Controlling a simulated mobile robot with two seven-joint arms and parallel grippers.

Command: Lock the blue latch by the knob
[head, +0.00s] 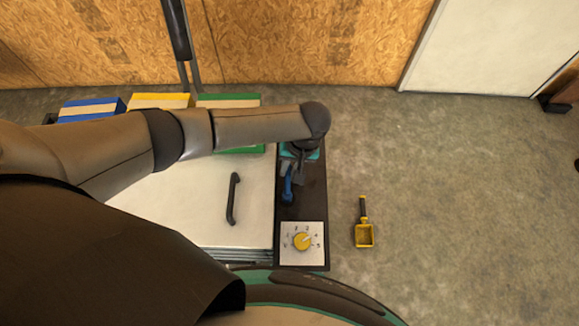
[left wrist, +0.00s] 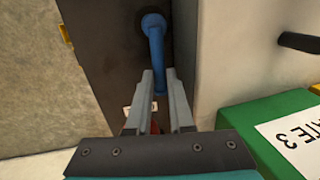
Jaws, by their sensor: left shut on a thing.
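The blue latch (head: 288,187) is on a dark panel (head: 312,190) beside a white lid or door. In the left wrist view, the blue latch (left wrist: 155,42) runs from a dark round mount down between my fingers. My left gripper (left wrist: 160,80) is shut on the latch's near end. In the head view my left gripper (head: 290,168) is at the upper end of the latch, partly hidden under my wrist. The knob end is hidden between the fingers. A little red shows between the fingers, too small to identify. My right gripper is not in view.
A yellow dial (head: 302,241) on a white numbered plate sits below the latch. A black handle (head: 233,199) is on the white surface to the left. Blue, yellow and green boxes stand behind.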

